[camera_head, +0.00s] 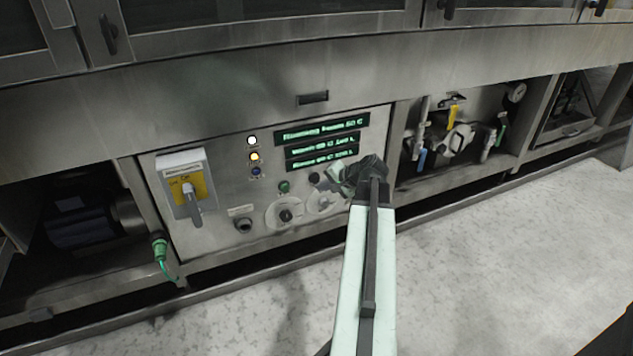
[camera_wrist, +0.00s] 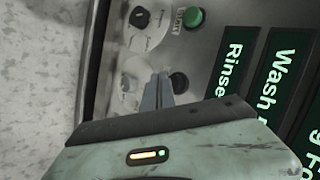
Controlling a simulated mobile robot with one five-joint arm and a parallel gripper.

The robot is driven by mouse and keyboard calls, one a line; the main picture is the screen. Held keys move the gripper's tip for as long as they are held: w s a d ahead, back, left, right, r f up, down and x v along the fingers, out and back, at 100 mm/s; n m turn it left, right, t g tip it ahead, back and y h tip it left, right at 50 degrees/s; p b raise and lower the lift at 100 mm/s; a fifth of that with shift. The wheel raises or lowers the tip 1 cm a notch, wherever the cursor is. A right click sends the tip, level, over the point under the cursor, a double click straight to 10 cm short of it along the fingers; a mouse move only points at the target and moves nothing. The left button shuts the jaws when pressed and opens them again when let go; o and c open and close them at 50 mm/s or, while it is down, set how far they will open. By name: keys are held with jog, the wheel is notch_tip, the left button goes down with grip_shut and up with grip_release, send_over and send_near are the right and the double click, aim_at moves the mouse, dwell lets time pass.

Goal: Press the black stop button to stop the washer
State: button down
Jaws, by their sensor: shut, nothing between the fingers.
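The black stop button (camera_head: 314,178) is on the steel control panel (camera_head: 225,170), right of the green button (camera_head: 284,187) and below the green text displays. In the wrist view the black button (camera_wrist: 179,83) shows just right of my finger tips, partly hidden by them. My gripper (camera_head: 335,178) is shut and empty, in front of the panel just right of the black button. In the wrist view my gripper (camera_wrist: 160,78) points at the panel beside the button; I cannot tell whether it touches anything.
Two round dials (camera_head: 285,214) sit below the buttons. A yellow-and-grey switch (camera_head: 187,188) with a handle juts out at the panel's left. An open bay with pipes and valves (camera_head: 455,135) lies to the right. The pale floor (camera_head: 500,250) in front is clear.

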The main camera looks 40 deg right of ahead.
jog(key=shift+w+d, duration=0.15)
jog(key=shift+w, duration=0.25)
jog(key=shift+w+d, duration=0.2)
jog(key=shift+w, duration=0.3)
dwell(0.7)
dwell(0.3)
jog(key=shift+s+a, duration=0.3)
jog(key=shift+s, duration=0.6)
jog(key=s, duration=0.1)
jog(key=s+a, duration=0.1)
jog(key=s, duration=0.1)
jog(key=s+a, duration=0.1)
jog(key=shift+s, duration=0.3)
dwell(0.4)
